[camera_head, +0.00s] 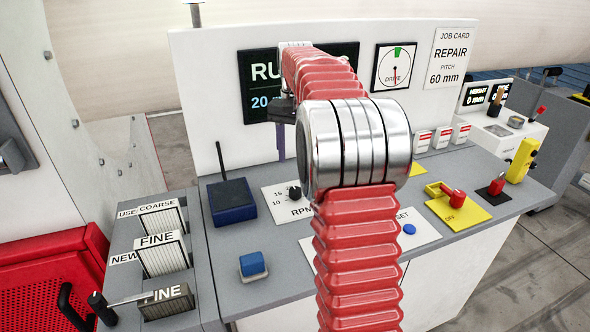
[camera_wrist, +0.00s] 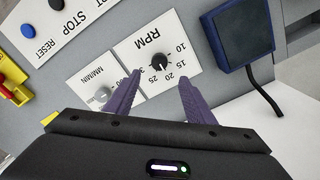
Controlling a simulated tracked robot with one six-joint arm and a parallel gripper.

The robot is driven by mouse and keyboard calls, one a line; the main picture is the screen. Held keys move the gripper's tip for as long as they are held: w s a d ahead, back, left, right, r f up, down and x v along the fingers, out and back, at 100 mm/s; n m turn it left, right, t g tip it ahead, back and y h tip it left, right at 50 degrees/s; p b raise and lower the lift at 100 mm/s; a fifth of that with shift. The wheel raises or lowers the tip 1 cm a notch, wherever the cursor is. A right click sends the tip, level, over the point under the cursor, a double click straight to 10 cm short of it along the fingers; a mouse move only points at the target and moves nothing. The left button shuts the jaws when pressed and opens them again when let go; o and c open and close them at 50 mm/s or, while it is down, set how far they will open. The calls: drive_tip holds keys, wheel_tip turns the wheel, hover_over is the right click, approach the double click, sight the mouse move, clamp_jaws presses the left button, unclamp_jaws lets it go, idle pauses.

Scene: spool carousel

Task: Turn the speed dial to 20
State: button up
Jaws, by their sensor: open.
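The speed dial, a black knob (camera_wrist: 159,62) on a white RPM plate (camera_wrist: 150,43), shows upside down in the wrist view. Its white pointer mark seems to face the 20, though it is small. In the head view the knob (camera_head: 294,192) stands left of my arm, with the 10 and 15 marks beside it. My gripper (camera_wrist: 161,76) is open, its two purple fingers apart with tips on either side of the knob's near side. I cannot tell whether they touch it. In the head view the display (camera_head: 258,104) reads "RU" and "20", the rest hidden by my arm.
A blue box with an antenna (camera_head: 231,200) stands left of the dial, and a blue block (camera_head: 252,265) lies nearer. Yellow switch plates (camera_head: 458,212) are at the right.

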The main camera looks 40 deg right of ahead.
wheel_tip(320, 180, up, 2)
drive_tip(key=shift+r, duration=0.15)
idle(0.6)
